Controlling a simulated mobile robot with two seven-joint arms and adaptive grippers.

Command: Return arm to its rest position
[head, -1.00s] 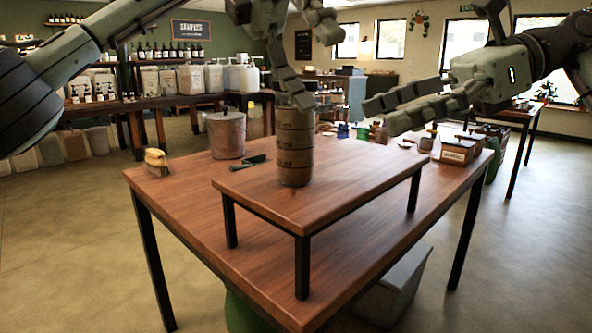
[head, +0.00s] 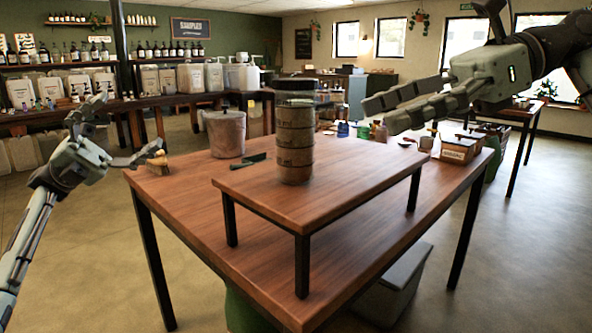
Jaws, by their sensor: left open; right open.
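My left gripper (head: 122,130) is open and empty at the left of the head view, beside the table's left corner and near the brush. My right gripper (head: 378,113) is open and empty at the upper right, above the right side of the table. Neither gripper touches the stack.
The stand sits on a wooden table (head: 180,205). A lidded grey bucket (head: 226,133), a brush (head: 157,163) and a green tool (head: 252,159) lie around it. Small jars and boxes (head: 458,151) line the right edge. A grey bin (head: 395,285) is underneath.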

